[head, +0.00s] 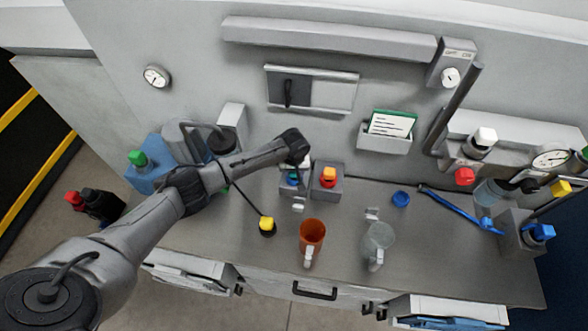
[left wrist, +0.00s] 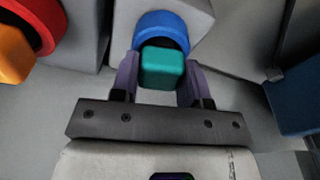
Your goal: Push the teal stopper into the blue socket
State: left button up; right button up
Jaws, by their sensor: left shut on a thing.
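In the left wrist view the teal stopper (left wrist: 161,68) sits between the two fingers of my left gripper (left wrist: 160,78), which is shut on it. The blue socket (left wrist: 161,24), a round ring on a grey block, lies directly beyond the stopper. The stopper overlaps the near part of the ring in this view, and I cannot tell how deep it is in. In the head view my left gripper (head: 297,164) is over the blue socket (head: 291,182), largely hiding the stopper and part of the socket. My right gripper is not in view.
A red socket (head: 328,182) with an orange and yellow top stands on a grey block just right. An orange cup (head: 312,236), a clear cup (head: 378,242), a blue cap (head: 400,199) and a yellow-topped piece (head: 267,225) stand on the counter (head: 430,250). A blue tool lies further right.

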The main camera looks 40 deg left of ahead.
pick_arm(q)
jog(key=shift+f, duration=0.1)
dwell(0.3)
jog(key=shift+f, duration=0.1)
dwell(0.3)
jog(key=o, duration=1.1)
jog(key=shift+p, duration=0.3)
jog(key=shift+c, duration=0.2)
jog(key=shift+r, duration=0.4)
jog(key=r, duration=0.4)
jog(key=s+r, duration=0.1)
jog(key=r, duration=0.3)
jog(key=d+r, duration=0.1)
jog(key=r, duration=0.4)
jog(key=shift+s+p, duration=0.15)
jog(key=shift+p, duration=0.15)
jog(key=shift+m, duration=0.3)
